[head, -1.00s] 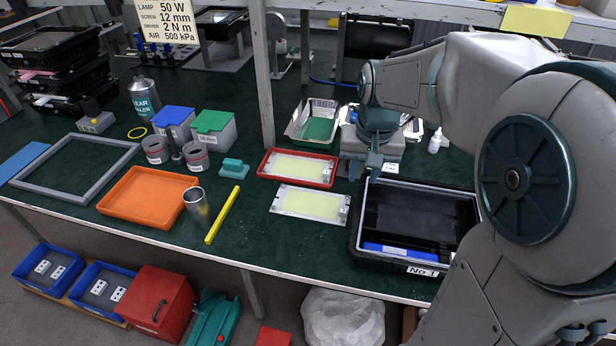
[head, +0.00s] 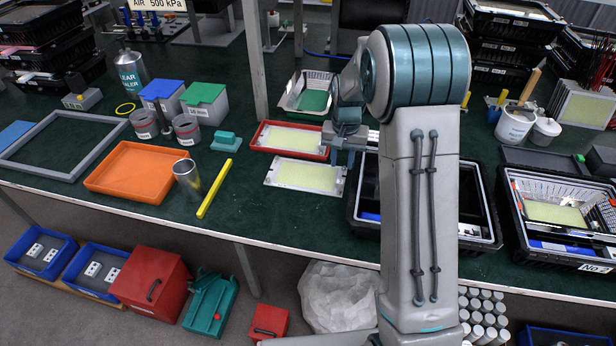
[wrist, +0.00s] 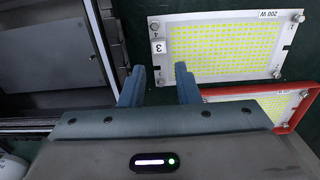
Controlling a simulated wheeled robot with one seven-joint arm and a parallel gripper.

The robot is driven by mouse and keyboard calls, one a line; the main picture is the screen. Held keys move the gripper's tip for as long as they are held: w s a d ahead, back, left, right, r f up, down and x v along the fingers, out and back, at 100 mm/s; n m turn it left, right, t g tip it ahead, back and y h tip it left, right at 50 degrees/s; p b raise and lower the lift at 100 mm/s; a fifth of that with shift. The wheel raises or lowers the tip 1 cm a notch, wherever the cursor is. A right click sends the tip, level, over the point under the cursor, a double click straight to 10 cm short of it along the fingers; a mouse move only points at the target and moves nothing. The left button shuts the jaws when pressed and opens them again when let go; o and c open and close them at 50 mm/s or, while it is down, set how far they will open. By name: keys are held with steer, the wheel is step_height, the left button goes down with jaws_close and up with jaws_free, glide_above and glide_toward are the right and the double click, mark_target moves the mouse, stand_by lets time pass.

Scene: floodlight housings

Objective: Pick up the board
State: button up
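A flat LED board (head: 305,176) with a pale yellow field and a silver border lies on the green bench. In the wrist view this board (wrist: 225,48) is marked "200 W" and "3". A second, similar board (head: 292,138) lies in a red tray (head: 262,149), just behind the first; its corner shows at the wrist view's lower right. My gripper (head: 345,160) is above the bench, just right of both boards.
A black bin (head: 365,225) stands right of the boards, partly hidden by my arm. Another black bin (head: 510,240) at the right holds a yellow-faced board (head: 553,214). A yellow bar (head: 214,188), a metal cup (head: 187,178) and an orange tray (head: 137,172) lie to the left.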

mark_target(341, 177)
steer(key=shift+f, duration=3.5)
jaws_close()
